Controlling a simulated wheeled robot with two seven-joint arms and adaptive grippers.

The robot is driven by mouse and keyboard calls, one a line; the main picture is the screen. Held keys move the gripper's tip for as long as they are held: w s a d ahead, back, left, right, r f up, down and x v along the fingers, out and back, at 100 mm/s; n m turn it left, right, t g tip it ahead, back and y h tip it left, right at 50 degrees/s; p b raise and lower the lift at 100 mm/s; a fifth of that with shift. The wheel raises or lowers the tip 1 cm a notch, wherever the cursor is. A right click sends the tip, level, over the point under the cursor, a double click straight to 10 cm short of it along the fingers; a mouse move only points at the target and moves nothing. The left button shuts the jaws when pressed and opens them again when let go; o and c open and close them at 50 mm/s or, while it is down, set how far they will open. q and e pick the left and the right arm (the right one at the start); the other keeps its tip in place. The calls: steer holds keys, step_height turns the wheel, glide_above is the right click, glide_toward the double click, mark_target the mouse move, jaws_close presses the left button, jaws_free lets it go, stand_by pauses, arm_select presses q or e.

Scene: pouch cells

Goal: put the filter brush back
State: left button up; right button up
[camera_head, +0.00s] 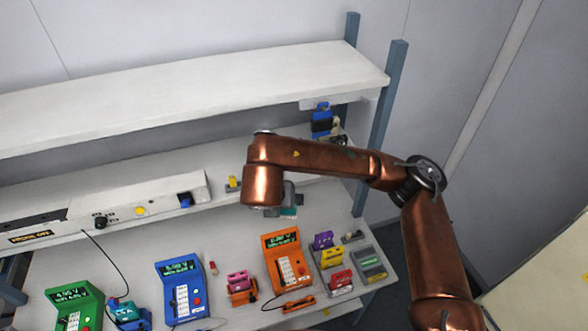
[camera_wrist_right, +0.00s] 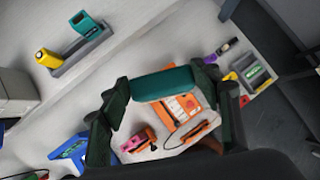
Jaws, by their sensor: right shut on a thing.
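My right gripper (camera_wrist_right: 155,95) is shut on a teal block-like piece (camera_wrist_right: 165,83), held between its dark fingers above the lower bench. In the head view, the same teal piece (camera_head: 289,212) shows just under my right gripper (camera_head: 285,200), which my copper-coloured arm partly hides. I cannot tell for sure that this piece is the filter brush. A grey holder (camera_wrist_right: 72,62) on the middle shelf carries a yellow piece (camera_wrist_right: 48,60) and another teal piece (camera_wrist_right: 84,22). The yellow piece (camera_head: 233,183) also shows in the head view. My left gripper is not in view.
Below stand an orange meter (camera_head: 283,255), a blue meter (camera_head: 183,285), a green meter (camera_head: 75,305) and a pink cell (camera_head: 238,281). A grey tray (camera_head: 333,270) with coloured cells is at right. A long white unit (camera_head: 165,195) fills the shelf's left; an upper shelf (camera_head: 200,90) overhangs.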

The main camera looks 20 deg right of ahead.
steer(key=w+d, duration=0.2)
steer(key=w, duration=0.3)
steer(key=w+d+p, duration=0.1)
steer(key=w+d, duration=0.2)
steer(key=w, duration=0.2)
steer(key=w+d+p, duration=0.1)
steer(key=w+d, duration=0.2)
steer(key=w, duration=0.2)
steer(key=shift+w, duration=0.4)
steer(key=shift+f, duration=0.25)
steer(key=shift+s+f, duration=0.1)
steer(key=o, duration=1.3)
steer(key=shift+o, duration=0.2)
steer(key=shift+a, duration=0.1)
